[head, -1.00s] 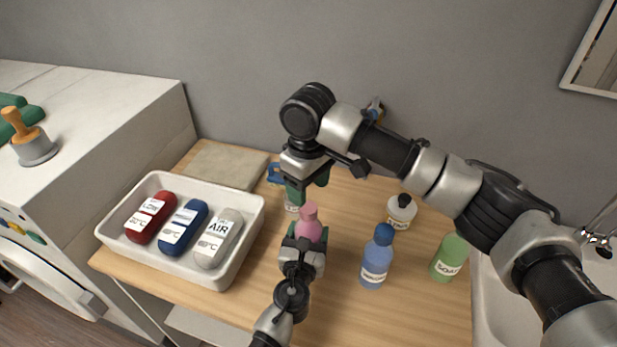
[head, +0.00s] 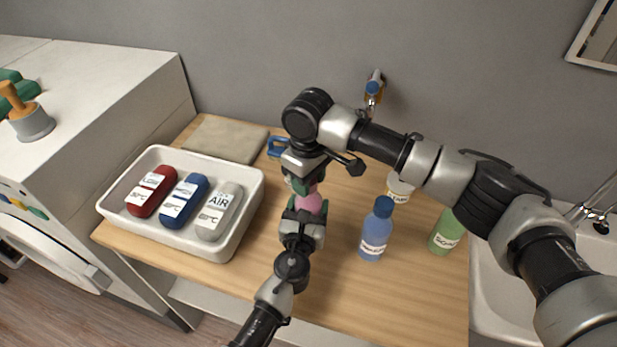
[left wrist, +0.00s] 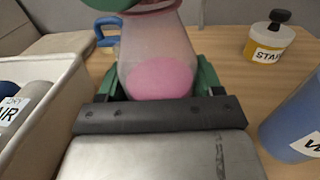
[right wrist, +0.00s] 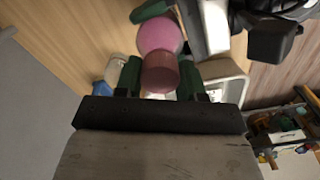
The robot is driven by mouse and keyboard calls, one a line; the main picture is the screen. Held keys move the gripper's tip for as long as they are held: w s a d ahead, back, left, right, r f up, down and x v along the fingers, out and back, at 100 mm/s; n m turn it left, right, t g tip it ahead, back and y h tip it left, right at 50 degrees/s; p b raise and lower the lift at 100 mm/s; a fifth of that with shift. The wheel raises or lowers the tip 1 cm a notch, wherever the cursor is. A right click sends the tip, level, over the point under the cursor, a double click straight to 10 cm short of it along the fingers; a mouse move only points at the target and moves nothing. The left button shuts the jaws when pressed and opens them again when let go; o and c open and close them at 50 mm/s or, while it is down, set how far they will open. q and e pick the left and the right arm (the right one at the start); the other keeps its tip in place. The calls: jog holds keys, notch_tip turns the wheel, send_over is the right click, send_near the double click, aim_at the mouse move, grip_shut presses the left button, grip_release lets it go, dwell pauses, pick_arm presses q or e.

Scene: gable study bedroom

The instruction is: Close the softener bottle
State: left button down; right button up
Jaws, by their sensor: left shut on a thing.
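The softener bottle (head: 312,203) is pink and stands on the wooden table top. In the left wrist view its translucent body (left wrist: 155,60) shows pink liquid low down. My left gripper (head: 304,212) is shut on its body from the front. My right gripper (head: 301,183) points down over the bottle's top. In the right wrist view, a darker pink cap or neck (right wrist: 161,73) sits between its green fingers, which look spread beside it. The fingers hide the top in the head view, so I cannot tell whether the cap is seated.
A white tray (head: 247,232) with red, blue and grey bottles stands at left. A folded cloth (head: 226,139) and a blue-handled item (head: 277,147) lie behind.

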jog(key=c, duration=0.3)
jog(key=o, duration=1.1)
jog(key=shift+r, duration=0.1)
notch_tip(320, 180, up, 12)
pick_arm(q)
jog(key=shift+c, duration=0.4)
grip_release()
jog(key=shift+s, duration=0.1)
